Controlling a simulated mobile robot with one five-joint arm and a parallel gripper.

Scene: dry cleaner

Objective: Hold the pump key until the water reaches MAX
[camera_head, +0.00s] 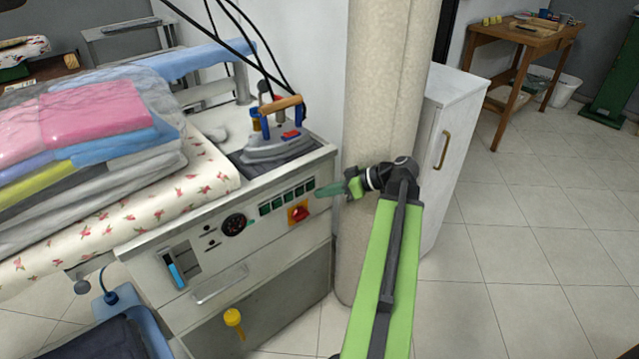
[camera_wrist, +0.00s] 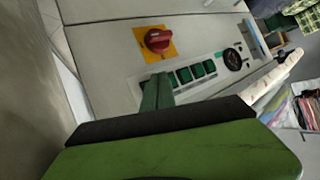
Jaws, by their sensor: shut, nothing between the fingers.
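The control panel on the ironing station front has a row of several dark green keys (camera_head: 284,201), also in the wrist view (camera_wrist: 197,71). Which is the pump key cannot be read. My gripper (camera_head: 322,190) is shut and empty, its tip at the right end of the row in the head view. In the wrist view my gripper (camera_wrist: 157,88) is at the left end of the row and hides part of it. I cannot tell whether it touches a key. A level window (camera_head: 178,267) at the panel's left shows a blue column; its marks are too small to read.
A red knob on a yellow plate (camera_head: 298,213) sits just below the keys, with a round black gauge (camera_head: 234,225) to the left. An iron (camera_head: 273,146) stands on top. A thick beige column (camera_head: 385,90) stands close to the right. Tiled floor is free farther right.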

